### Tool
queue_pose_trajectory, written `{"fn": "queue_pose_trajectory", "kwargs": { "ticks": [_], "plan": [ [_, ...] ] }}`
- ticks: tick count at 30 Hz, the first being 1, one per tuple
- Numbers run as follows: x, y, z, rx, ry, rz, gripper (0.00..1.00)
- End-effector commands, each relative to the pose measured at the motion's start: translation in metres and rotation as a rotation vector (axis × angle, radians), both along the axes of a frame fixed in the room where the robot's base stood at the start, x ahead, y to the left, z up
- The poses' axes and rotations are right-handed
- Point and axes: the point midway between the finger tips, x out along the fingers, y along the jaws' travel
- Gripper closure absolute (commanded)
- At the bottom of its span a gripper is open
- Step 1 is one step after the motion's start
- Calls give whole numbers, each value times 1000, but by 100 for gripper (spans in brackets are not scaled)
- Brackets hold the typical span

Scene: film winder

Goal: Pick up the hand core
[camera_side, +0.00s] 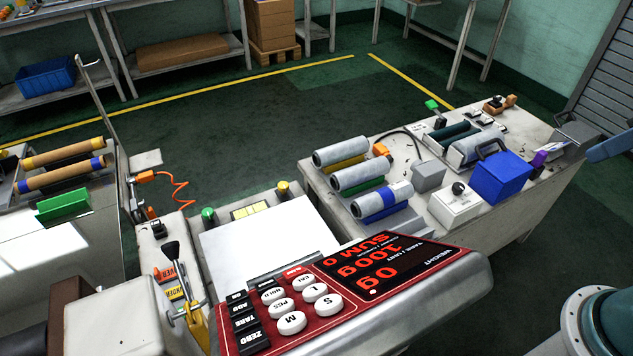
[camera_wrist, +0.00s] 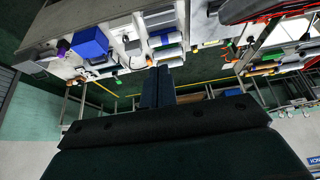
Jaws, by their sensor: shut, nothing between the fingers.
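My gripper (camera_wrist: 159,72) shows in the wrist view as two dark fingers side by side, shut and empty. It is in the air, apart from the workbench things. Several film rolls or cores lie on the bench in the side view: three pale grey cylinders, the back one (camera_side: 341,150), the middle one (camera_side: 358,176) and the front one with a blue band (camera_side: 381,199). Two orange-brown tubes, an upper one (camera_side: 62,153) and a lower one (camera_side: 60,175), lie at the left. I cannot tell which of these is the hand core.
The scale with red display (camera_side: 375,270) fills the front of the side view. A blue box (camera_side: 497,177), a white box (camera_side: 455,206) and a grey box (camera_side: 428,176) stand on the right bench (camera_side: 330,190). Green floor (camera_side: 235,130) behind the benches is clear.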

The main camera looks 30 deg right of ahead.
Motion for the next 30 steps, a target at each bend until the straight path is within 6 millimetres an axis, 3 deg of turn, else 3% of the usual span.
{"fn": "queue_pose_trajectory", "kwargs": {
  "ticks": [6,17,30],
  "plan": [
    [0,0,0,0,0,0,100],
    [0,0,0,0,0,0,33],
    [5,2,2,11,4,-11,33]
  ]
}}
